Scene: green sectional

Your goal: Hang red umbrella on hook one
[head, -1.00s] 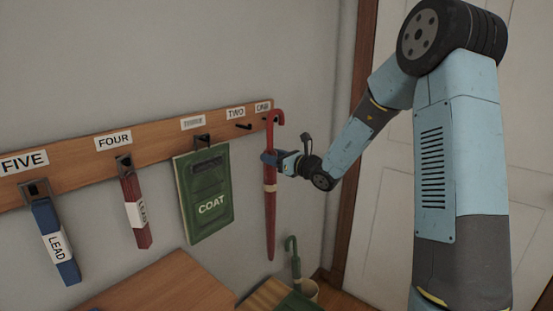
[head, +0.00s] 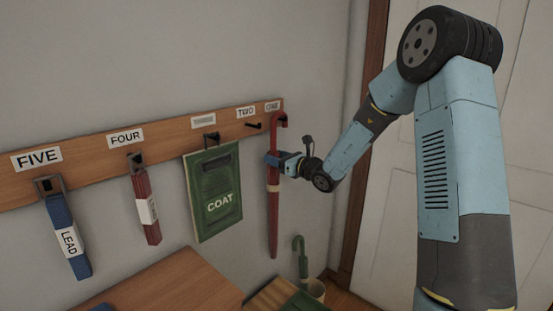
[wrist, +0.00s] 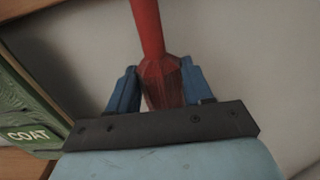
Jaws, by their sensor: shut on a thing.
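The red umbrella (head: 273,210) hangs upright in the head view, its curved handle at the top by the right end of the hook board (head: 80,161), just under the label ONE (head: 272,106). I cannot tell whether the handle rests on hook one, because the handle covers it. My gripper (head: 273,158) is shut on the umbrella's upper part, below the handle. In the wrist view the red umbrella (wrist: 148,28) stands between the two blue fingers (wrist: 155,92).
The green coat bag (head: 214,190) hangs at THREE, a red lead (head: 142,190) at FOUR and a blue lead (head: 66,238) at FIVE. Hook two (head: 252,125) is bare. A wooden bench top (head: 180,283) is in front.

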